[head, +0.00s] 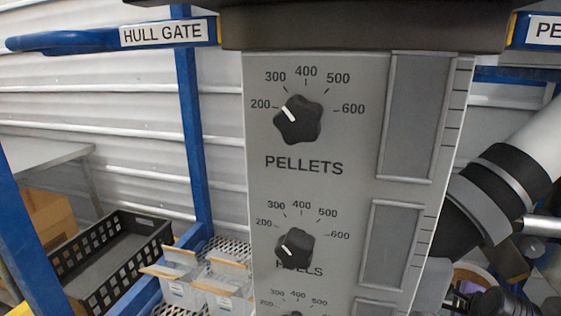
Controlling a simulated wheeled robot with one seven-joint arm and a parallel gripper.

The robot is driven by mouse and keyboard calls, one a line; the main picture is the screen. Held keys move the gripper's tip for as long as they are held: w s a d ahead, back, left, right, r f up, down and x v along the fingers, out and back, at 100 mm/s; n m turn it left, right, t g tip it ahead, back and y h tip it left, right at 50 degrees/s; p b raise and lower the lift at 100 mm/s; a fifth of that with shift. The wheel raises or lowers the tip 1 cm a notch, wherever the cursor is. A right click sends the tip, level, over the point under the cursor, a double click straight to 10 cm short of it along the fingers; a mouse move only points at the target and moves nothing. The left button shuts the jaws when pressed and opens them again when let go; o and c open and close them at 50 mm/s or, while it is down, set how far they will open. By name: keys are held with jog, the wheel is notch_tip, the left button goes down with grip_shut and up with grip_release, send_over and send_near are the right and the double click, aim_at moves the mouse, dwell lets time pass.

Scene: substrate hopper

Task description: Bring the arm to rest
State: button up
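My arm shows at the right edge, with a white link and a black joint in front of or beside the grey panel's right side. My gripper cannot be made out in this view, so its fingers and anything in them are hidden or out of frame. The grey control panel (355,150) fills the middle. Its black PELLETS knob (298,119) has its white mark toward 200. The black knob below (294,249), with a partly covered label, has its mark pointing left, near 200. A third dial is cut off at the bottom.
A blue handle labelled HULL GATE (110,37) extends left above the panel. A blue post (192,140) stands behind. A grey table (40,152) is at far left. Clutter lies below my arm.

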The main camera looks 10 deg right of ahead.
jog(key=s+a+r+n+t+p, duration=0.2)
jog(key=s+a+r+n, duration=0.3)
jog(key=s, duration=0.9)
jog(key=s+a+r+n+t+y+p, duration=0.1)
jog(key=s+a+r+n, duration=0.4)
jog(key=s+a+n, duration=0.6)
jog(key=s+a+r+n+t+y+p, duration=0.1)
jog(key=s+a+r+n+t+p, duration=0.2)
jog(key=s+a, duration=1)
jog(key=s+r+n+p, duration=0.1)
jog(key=s+r+n, duration=0.2)
jog(key=s+n, duration=0.2)
jog(key=shift+s+a+n+t+p, duration=0.2)
jog(key=shift+s+n+t+p, duration=0.1)
jog(key=shift+s+n+p, duration=0.1)
